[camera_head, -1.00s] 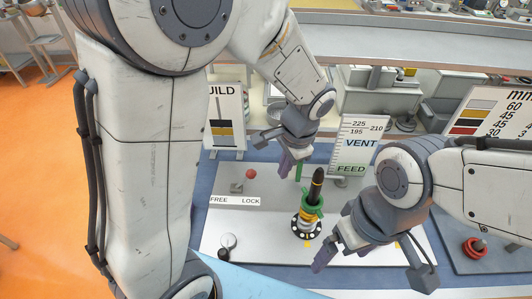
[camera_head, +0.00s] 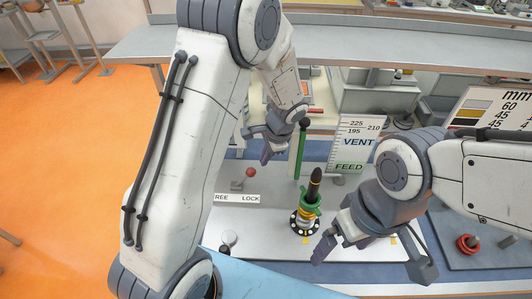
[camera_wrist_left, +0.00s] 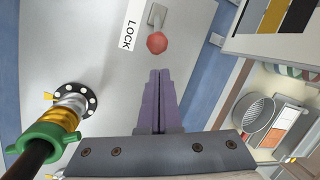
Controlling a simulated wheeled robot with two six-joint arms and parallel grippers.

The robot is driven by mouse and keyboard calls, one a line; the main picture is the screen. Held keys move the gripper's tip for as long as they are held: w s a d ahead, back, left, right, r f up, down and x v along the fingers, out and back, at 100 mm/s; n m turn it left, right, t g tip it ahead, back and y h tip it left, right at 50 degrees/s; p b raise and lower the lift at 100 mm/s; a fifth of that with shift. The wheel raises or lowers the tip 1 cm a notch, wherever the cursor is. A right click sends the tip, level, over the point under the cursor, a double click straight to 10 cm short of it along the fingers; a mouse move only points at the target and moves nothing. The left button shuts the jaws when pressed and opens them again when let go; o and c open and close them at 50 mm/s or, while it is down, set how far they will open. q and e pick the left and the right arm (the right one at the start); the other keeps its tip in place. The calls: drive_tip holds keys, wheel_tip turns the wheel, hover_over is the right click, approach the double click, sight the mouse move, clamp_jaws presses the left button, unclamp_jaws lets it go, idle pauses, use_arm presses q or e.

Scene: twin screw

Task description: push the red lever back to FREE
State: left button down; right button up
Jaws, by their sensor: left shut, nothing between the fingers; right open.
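The red lever (camera_head: 250,172) has a round red knob on a short stem. It leans right, toward the LOCK end of the white FREE/LOCK label (camera_head: 237,198). In the left wrist view the red knob (camera_wrist_left: 157,42) is beside the word LOCK, just past the fingertips with a visible gap. My left gripper (camera_head: 267,157) is shut and empty, above and right of the knob in the head view. Its purple fingers (camera_wrist_left: 158,75) are pressed together in the wrist view. My right gripper (camera_head: 343,246) is open and empty at the panel's right front.
A black-tipped post with green and yellow rings (camera_head: 309,205) stands right of the lever. A tall green lever (camera_head: 300,150) rises behind it, near the VENT/FEED sign (camera_head: 356,145). A small knob (camera_head: 228,238) is at the front left of the panel.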

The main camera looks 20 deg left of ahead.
sight(244, 178)
use_arm(q)
drive_tip(key=x, duration=0.5)
drive_tip(key=shift+a+f, duration=0.1)
drive_tip(key=shift+f, duration=0.3)
use_arm(e)
drive_tip(key=shift+r, duration=0.35)
use_arm(q)
drive_tip(key=shift+r+p, duration=0.1)
drive_tip(key=shift+p, duration=0.25)
use_arm(e)
drive_tip(key=shift+r, duration=0.15)
use_arm(q)
drive_tip(key=shift+r, duration=0.15)
drive_tip(key=shift+s+a+h+p, duration=0.1)
drive_tip(key=shift+a+h+p, duration=0.15)
drive_tip(key=shift+h+p, duration=0.05)
drive_tip(key=shift+r, duration=0.1)
use_arm(e)
drive_tip(key=shift+a+r, duration=0.4)
drive_tip(key=shift+a, duration=0.1)
drive_tip(key=shift+r, duration=0.1)
